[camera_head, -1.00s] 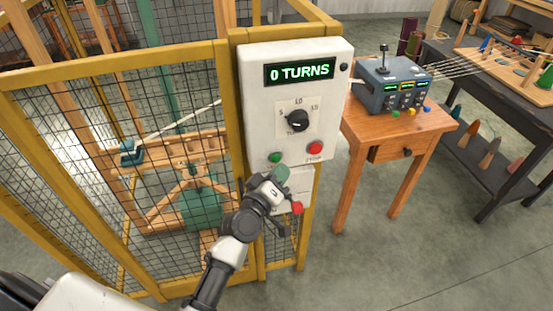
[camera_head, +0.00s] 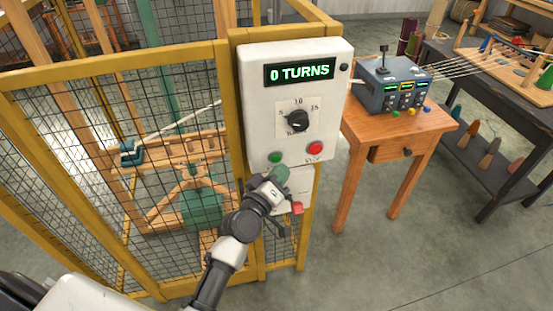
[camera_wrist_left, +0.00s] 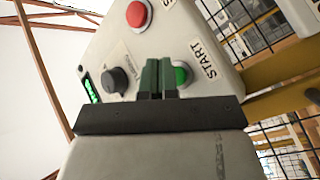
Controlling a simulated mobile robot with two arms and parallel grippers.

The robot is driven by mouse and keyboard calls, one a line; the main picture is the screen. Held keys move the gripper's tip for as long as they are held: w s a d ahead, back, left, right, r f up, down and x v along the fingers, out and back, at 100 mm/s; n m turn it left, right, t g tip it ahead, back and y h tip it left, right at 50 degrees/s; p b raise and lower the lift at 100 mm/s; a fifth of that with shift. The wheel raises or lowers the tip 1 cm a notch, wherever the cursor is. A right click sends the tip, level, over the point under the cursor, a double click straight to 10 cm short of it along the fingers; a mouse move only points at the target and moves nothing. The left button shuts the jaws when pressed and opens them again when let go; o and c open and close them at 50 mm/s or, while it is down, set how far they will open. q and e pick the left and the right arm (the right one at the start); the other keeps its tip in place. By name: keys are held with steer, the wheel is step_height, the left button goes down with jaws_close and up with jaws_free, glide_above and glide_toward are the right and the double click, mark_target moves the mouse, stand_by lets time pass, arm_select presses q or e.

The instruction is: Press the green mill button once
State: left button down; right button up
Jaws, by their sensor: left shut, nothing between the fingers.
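The green mill button (camera_head: 275,157) is on the lower left of a white control box (camera_head: 252,110). Its display reads "0 TURNS". In the left wrist view the green button (camera_wrist_left: 181,75) sits beside the START label, just past the fingertips and partly hidden by them. My left gripper (camera_head: 281,172) is shut and empty, its green fingers just below and right of the button in the head view. The fingers (camera_wrist_left: 158,64) also show closed in the left wrist view. I cannot tell whether they touch the box. My right gripper is not in view.
A red button (camera_head: 314,149) is right of the green one, under a black dial (camera_head: 297,121). A yellow-framed mesh cage (camera_head: 110,58) stands at left. A wooden table (camera_head: 395,133) with a grey device (camera_head: 392,84) stands at right. Open floor lies in front.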

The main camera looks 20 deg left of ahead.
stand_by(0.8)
arm_select(q)
steer(key=shift+w+a, duration=0.3)
steer(key=shift+w, duration=0.1)
